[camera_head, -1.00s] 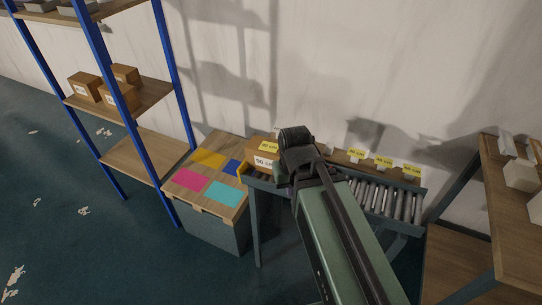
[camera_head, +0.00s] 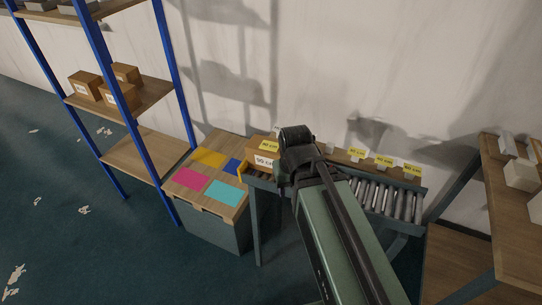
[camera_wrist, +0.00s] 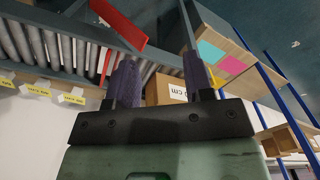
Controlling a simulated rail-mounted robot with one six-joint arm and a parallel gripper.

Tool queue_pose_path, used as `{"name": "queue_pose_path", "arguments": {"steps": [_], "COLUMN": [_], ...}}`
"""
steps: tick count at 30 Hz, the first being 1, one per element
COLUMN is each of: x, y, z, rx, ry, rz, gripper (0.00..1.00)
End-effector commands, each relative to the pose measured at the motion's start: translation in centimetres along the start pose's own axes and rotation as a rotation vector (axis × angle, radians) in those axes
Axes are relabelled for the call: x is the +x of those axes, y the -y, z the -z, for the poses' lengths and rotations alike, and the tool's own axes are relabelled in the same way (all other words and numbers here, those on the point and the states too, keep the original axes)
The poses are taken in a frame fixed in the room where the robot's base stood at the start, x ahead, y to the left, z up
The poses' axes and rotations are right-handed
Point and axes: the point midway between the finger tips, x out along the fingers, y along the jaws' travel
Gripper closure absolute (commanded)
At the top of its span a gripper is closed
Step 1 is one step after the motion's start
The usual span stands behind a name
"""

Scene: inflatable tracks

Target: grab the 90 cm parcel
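The 90 cm parcel (camera_head: 266,162) is a brown cardboard box with a white "90 cm" label. It sits at the left end of the roller conveyor, and my arm hides its right part in the head view. In the wrist view the parcel (camera_wrist: 164,90) shows between the two dark fingers of my gripper (camera_wrist: 160,75). The fingers are apart, with a visible gap between the left finger and the box. My fingertips are hidden behind my own arm in the head view. I cannot tell how deep the fingers reach beside the box.
The roller conveyor (camera_head: 385,197) has yellow distance signs (camera_head: 383,161) along its back edge. A crate (camera_head: 212,232) with coloured squares on its top stands to the left. A blue-framed shelf (camera_head: 138,98) with boxes is further left. A wooden shelf (camera_head: 512,215) stands at right.

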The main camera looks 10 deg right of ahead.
Motion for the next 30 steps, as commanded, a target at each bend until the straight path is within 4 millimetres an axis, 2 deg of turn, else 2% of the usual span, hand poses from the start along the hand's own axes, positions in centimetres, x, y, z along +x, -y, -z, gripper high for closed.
{"name": "queue_pose_path", "arguments": {"steps": [1,10,17,20,23,25,27,30], "x": [0.0,0.0,0.3,2.2,5.4,7.3,7.5,6.2], "y": [0.0,0.0,-0.3,-2.2,-5.3,-7.0,-8.3,-9.8], "z": [0.0,0.0,0.0,0.2,2.8,6.4,9.9,14.3], "rx": [0.000,0.000,0.007,0.055,0.164,0.392,0.691,1.103], "ry": [0.000,0.000,0.000,0.000,-0.013,-0.047,-0.056,0.012], "rz": [0.000,0.000,0.000,0.000,0.083,0.261,0.470,0.772], "gripper": [0.45,0.00,0.00,0.00,0.00,0.00,0.00,0.00]}}
